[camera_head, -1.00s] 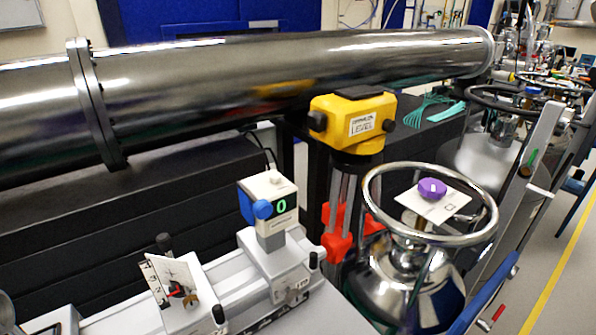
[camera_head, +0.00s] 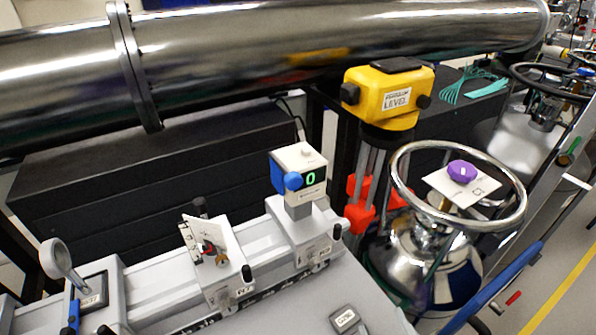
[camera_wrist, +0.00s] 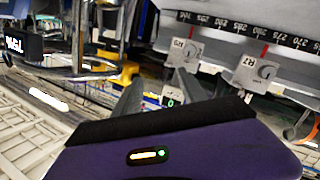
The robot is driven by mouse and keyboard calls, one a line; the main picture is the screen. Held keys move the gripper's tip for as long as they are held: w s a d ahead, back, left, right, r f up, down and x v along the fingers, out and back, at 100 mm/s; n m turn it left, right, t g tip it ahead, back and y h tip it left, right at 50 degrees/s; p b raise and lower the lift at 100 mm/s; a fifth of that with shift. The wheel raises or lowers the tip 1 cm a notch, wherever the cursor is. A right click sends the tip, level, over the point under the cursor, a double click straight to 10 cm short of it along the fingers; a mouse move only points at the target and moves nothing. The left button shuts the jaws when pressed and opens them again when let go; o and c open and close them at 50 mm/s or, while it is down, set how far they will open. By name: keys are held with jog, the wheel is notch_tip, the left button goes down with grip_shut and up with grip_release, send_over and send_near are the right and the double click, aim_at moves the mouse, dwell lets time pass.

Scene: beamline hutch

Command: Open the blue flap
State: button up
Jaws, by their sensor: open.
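A small white box device (camera_head: 300,172) with a green "0" on its front stands on a rail carriage in the head view. A blue panel (camera_head: 277,174) is on its left side, and a round blue knob (camera_head: 293,181) is at its front left corner. I cannot tell whether the blue part is open or shut. In the wrist view the green display (camera_wrist: 171,102) shows small between the fingers of my gripper (camera_wrist: 158,84), which are apart and empty. The blue part cannot be made out there. My gripper is not visible in the head view.
A large steel pipe (camera_head: 330,45) runs across the back. A yellow level (camera_head: 388,92) stands on a tripod to the right of the device, beside a steel vessel with a ring handle (camera_head: 400,180). The rail also carries a card holder (camera_head: 212,250) and a round lens-like part (camera_head: 62,262).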

aim_at(295, 184)
jog(key=w+a+r+n+y, duration=0.2)
jog(key=w+a+r+n, duration=0.1)
jog(key=w+a+r, duration=0.1)
jog(key=w+a+r+n+y+p, duration=0.1)
jog(key=w+a+r+n+y, duration=0.1)
jog(key=w+a+r, duration=0.3)
jog(key=w+a+r+n+g+y+p, duration=0.1)
jog(key=w+a+r+n, duration=0.3)
jog(key=r, duration=0.4)
jog(key=shift+w+a+y, duration=0.3)
jog(key=shift+a+y, duration=0.2)
jog(key=shift+a, duration=0.2)
jog(key=p+x, duration=0.2)
jog(key=x, duration=0.5)
jog(key=shift+w, duration=0.2)
jog(key=shift+a, duration=0.1)
grip_shut()
jog(key=shift+w, duration=0.15)
